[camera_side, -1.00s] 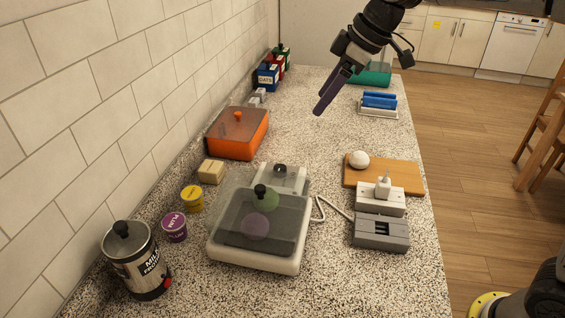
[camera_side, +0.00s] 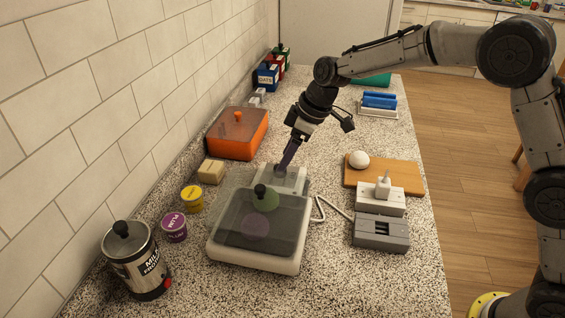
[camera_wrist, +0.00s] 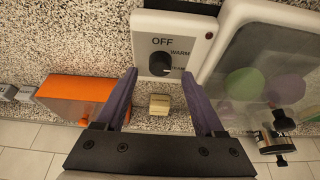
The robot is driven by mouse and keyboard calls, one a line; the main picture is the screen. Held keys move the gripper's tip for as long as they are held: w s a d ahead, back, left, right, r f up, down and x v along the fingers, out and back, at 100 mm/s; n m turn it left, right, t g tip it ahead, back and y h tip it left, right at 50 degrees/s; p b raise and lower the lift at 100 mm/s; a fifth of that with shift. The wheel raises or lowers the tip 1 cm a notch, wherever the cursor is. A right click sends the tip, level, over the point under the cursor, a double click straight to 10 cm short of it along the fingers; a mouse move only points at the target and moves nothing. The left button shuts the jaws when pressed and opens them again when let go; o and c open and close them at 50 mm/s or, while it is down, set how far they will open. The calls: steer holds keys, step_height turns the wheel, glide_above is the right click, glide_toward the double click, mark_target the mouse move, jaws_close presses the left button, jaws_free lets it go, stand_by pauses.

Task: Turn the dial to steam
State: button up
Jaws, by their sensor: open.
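The black dial (camera_wrist: 160,64) sits on the white control panel (camera_wrist: 148,27) of the steamer. The panel carries the words OFF, WARM and a partly covered label below them that looks like STEAM. Which way the dial points is not clear. My gripper (camera_wrist: 160,73) is open, with one purple finger on each side of the dial; I cannot tell if they touch it. In the side view my gripper (camera_side: 282,168) reaches down to the panel (camera_side: 296,180) and hides most of the dial.
The steamer's clear lid (camera_side: 236,222) with a black knob stands in front of the panel, over green and purple items. An orange lidded box (camera_side: 236,135) stands behind. A cutting board (camera_side: 400,180) and a grey block (camera_side: 381,233) are at right.

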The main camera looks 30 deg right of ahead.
steer(key=shift+x, duration=1.4)
jaws_close()
